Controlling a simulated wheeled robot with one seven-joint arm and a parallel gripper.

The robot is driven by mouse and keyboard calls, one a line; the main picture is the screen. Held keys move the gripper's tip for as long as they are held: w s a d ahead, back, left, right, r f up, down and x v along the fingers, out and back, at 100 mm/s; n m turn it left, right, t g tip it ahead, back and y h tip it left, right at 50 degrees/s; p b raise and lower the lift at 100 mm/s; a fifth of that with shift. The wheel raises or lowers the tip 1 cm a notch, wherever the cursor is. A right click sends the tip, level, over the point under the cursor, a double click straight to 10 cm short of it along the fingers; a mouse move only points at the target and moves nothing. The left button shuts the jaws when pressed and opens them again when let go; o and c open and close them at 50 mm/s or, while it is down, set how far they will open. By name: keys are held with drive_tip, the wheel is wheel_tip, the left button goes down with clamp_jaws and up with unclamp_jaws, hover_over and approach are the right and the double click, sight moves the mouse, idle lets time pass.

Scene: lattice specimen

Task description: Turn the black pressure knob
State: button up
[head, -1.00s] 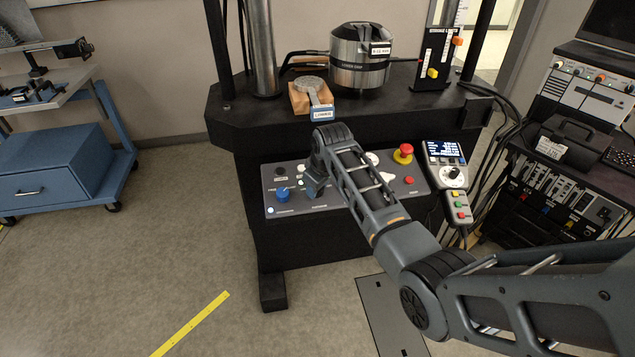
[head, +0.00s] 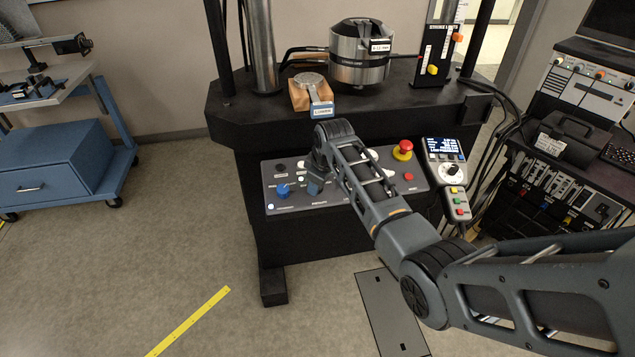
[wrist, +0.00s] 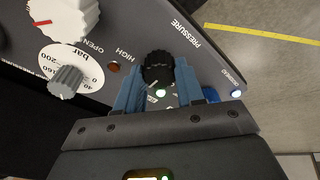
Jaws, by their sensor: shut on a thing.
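The black pressure knob (wrist: 157,68) shows in the wrist view on the dark control panel, beside the printed word PRESSURE. My gripper (wrist: 158,88) has its two blue fingers on either side of the knob, shut on it. In the head view my gripper (head: 316,185) points down at the panel (head: 335,198), and my own arm hides the knob there. A white dial marked bar (wrist: 72,66) with a grey knob (wrist: 66,82) lies to the left in the wrist view.
A blue knob (head: 283,191) sits left of my gripper on the panel. A red mushroom button (head: 403,150) is at the right, near a handheld pendant (head: 447,165). A white knob with a red mark (wrist: 62,18) is at the wrist view's upper left. A black machine frame (head: 250,130) stands behind.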

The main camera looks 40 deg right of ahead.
drive_tip(key=o, duration=1)
drive_tip(key=shift+o, duration=0.2)
drive_tip(key=v, duration=0.7)
drive_tip(key=shift+r, duration=0.4)
